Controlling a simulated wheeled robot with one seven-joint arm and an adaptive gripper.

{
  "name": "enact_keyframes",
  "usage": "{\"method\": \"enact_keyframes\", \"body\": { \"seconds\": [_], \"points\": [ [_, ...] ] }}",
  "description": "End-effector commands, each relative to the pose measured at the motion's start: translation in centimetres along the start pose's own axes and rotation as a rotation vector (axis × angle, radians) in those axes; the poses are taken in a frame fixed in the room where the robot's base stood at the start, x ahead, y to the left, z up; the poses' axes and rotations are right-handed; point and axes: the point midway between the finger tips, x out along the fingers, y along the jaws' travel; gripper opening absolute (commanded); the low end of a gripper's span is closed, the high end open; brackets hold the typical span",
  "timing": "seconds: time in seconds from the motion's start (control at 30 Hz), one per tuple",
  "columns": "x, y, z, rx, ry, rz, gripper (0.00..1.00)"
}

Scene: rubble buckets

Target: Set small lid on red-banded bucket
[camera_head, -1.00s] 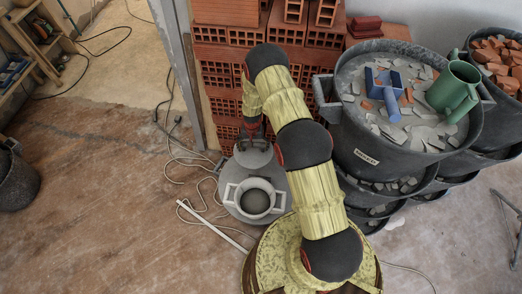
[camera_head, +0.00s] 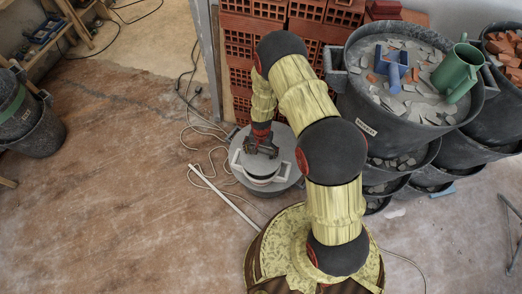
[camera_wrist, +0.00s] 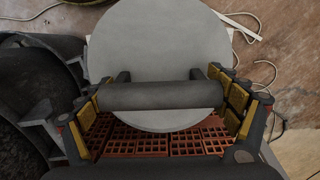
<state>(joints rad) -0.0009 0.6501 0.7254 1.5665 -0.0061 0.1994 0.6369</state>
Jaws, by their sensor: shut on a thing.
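In the wrist view the lid (camera_wrist: 160,40) is a plain grey disc with a dark bar handle (camera_wrist: 160,95). The yellow-padded fingers of my gripper (camera_wrist: 162,102) are at the two ends of this bar. No red band shows on the bucket.
Hollow red bricks (camera_head: 240,75) are stacked behind. Large dark rubble buckets (camera_head: 385,125) stand close on the right, one bearing a green jug (camera_head: 458,75).

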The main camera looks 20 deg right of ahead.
Motion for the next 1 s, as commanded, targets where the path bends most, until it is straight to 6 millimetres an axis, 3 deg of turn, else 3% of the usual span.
{"method": "enact_keyframes", "body": {
  "seconds": [0.27,0.73,1.0],
  "points": [
    [0.1,0.0,0.0,-0.001,0.001,-0.001,0.6],
    [4.3,0.0,0.0,-0.002,0.0,0.0,0.6],
    [5.0,0.0,0.0,-0.002,0.001,-0.001,0.6]
  ]
}}
